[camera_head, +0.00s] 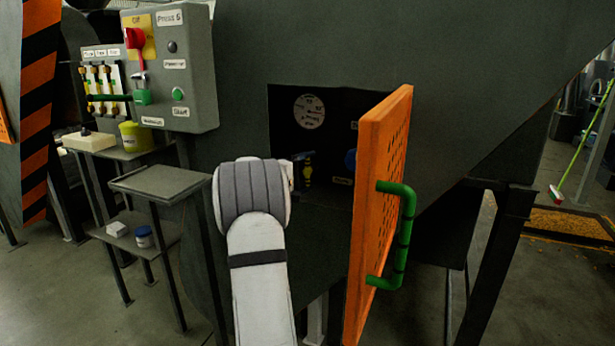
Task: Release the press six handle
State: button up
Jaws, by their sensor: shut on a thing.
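The orange perforated door (378,215) of the press stands swung open, seen nearly edge-on. Its green handle (408,230) with dark bands is on the door's right face, and no gripper shows on it. The control box (172,66) labelled "Press 6" is at the upper left, with a red switch (135,40) and a green button (178,94). My white and grey arm rises from the bottom centre, left of the door. My gripper is hidden behind the arm's grey joint, so what it holds is not visible.
Behind the door is a dark opening with a round gauge (309,111) and a small blue and yellow part (307,168). A small side table (172,183) stands left of my arm. A dark support leg (497,265) stands right of the door. Floor shows at the lower left.

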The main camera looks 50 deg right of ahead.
jog(key=shift+f, duration=0.1)
dwell(0.3)
jog(key=o, duration=0.7)
jog(key=m+p, duration=0.1)
jog(key=p, duration=0.2)
jog(key=shift+r+m+y, duration=0.4)
jog(key=m+t+y+p, duration=0.1)
jog(key=m+p, duration=0.2)
jog(key=p, duration=0.1)
jog(key=shift+p, duration=0.4)
jog(key=s+a+r+y+p, duration=0.1)
jog(key=a+r+y, duration=0.1)
jog(key=a, duration=0.8)
jog(key=s+a+r+n+t+y+p, duration=0.1)
jog(key=s+a+r+y+p, duration=0.1)
jog(key=a, duration=0.8)
jog(key=s+a+r+y+p, duration=0.1)
jog(key=a+r+y+p, duration=0.1)
jog(key=a, duration=0.8)
jog(key=shift+s+y, duration=0.2)
jog(key=shift+y, duration=0.1)
